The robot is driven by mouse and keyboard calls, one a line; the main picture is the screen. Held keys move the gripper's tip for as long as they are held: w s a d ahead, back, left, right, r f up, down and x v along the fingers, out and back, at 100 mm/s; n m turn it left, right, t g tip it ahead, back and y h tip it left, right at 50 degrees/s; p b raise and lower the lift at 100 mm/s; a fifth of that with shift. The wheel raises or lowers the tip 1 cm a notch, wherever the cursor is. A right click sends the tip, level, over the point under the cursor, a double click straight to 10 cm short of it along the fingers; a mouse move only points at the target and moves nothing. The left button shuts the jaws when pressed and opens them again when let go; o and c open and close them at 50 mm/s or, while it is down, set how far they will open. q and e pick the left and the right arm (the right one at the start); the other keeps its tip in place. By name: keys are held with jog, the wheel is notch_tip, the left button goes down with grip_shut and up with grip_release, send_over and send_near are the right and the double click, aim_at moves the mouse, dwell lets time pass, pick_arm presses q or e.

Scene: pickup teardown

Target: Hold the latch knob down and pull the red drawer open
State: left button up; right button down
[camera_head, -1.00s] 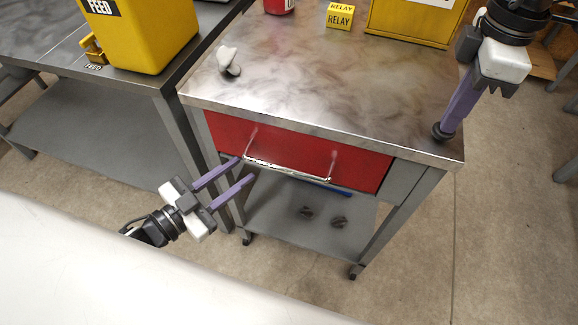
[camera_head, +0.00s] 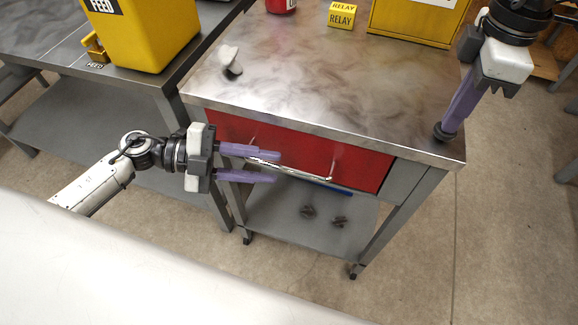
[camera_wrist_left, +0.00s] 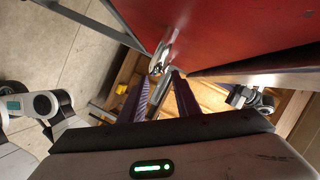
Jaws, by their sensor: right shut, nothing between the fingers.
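The red drawer (camera_head: 300,150) sits in the steel cart, its front about flush with the frame. Its metal bar handle (camera_head: 312,176) crosses the front and also shows in the left wrist view (camera_wrist_left: 166,48). My left gripper (camera_head: 277,167) is open and points right, its fingers overlapping the handle's left part in the head view. In the left wrist view the handle's near end appears just beyond the gap between the fingers; contact is unclear. My right gripper (camera_head: 446,124) is shut and empty, its tips down at the dark latch knob (camera_head: 439,133) on the cart's right edge.
A grey-white object (camera_head: 231,60), a red can (camera_head: 281,4), a yellow RELAY box (camera_head: 341,15) and a larger yellow bin (camera_head: 410,22) stand on the cart top (camera_head: 330,90). The lower shelf (camera_head: 275,215) holds small dark parts. A bench with a yellow FEED bin (camera_head: 145,40) stands left.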

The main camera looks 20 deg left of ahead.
aim_at(280, 168)
pick_arm(q)
jog(key=shift+x, duration=2.7)
grip_shut()
